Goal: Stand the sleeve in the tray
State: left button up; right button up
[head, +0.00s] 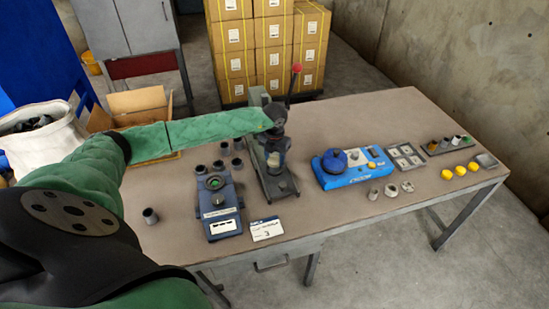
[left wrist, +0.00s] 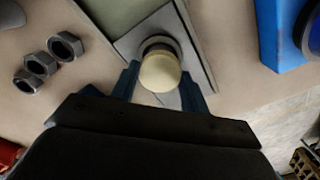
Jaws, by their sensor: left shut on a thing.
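My left gripper (head: 276,147) is at the lever press (head: 281,187) and points down over its base. In the left wrist view its two blue fingers (left wrist: 160,80) are shut on a cream round-topped piece (left wrist: 160,72) with a dark ring around it, over the press's grey plate. I cannot tell whether this piece is the sleeve or whether it touches the plate. A dark narrow tray (head: 447,146) with several small coloured cylinders is at the back right. A grey tray with square pockets (head: 405,156) lies left of it. My right gripper is not in view.
A blue-grey device (head: 220,207), a label card (head: 267,229), a blue machine (head: 352,169), pale round pieces (head: 391,190) and yellow pieces (head: 460,170) occupy the table.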

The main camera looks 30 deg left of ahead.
aim_at(275, 159)
pick_arm(q)
jog(key=shift+r+p, duration=0.95)
jog(key=shift+r, duration=2.7)
notch_tip(275, 159, up, 7)
jog(key=p, duration=0.1)
jog(key=shift+r+p, duration=0.15)
jog(key=shift+p, duration=0.2)
